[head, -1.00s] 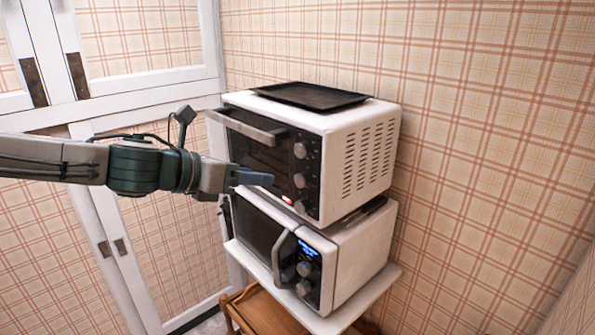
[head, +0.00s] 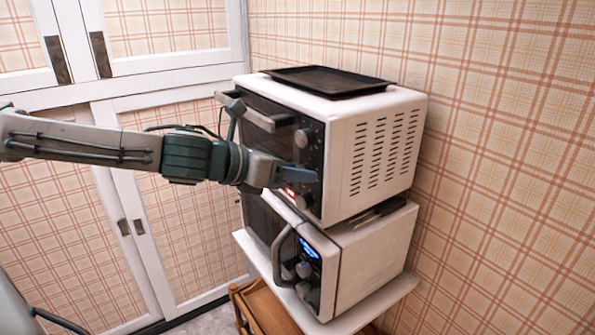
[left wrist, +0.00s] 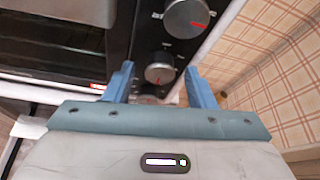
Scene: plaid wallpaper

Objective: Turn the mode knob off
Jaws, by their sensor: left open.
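The white upper oven (head: 375,150) has a black front panel with a column of grey knobs. Its top knob (head: 304,138) and bottom knob (head: 303,201) show in the head view; my gripper covers the area between. Which is the mode knob I cannot tell. My left gripper (head: 305,173) is open, its blue fingertips at the panel. In the left wrist view, a grey knob with a red mark (left wrist: 159,70) appears between the open fingers (left wrist: 160,80); contact is unclear. Another larger-looking knob (left wrist: 187,18) is above it, its red mark pointing right. My right gripper is not in view.
A black tray (head: 328,80) lies on the upper oven. The oven's door handle (head: 250,113) juts out close to my left wrist. A white microwave (head: 365,255) with knobs and a handle stands below on a white-topped cart (head: 385,300). White cabinet doors (head: 180,65) are at left.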

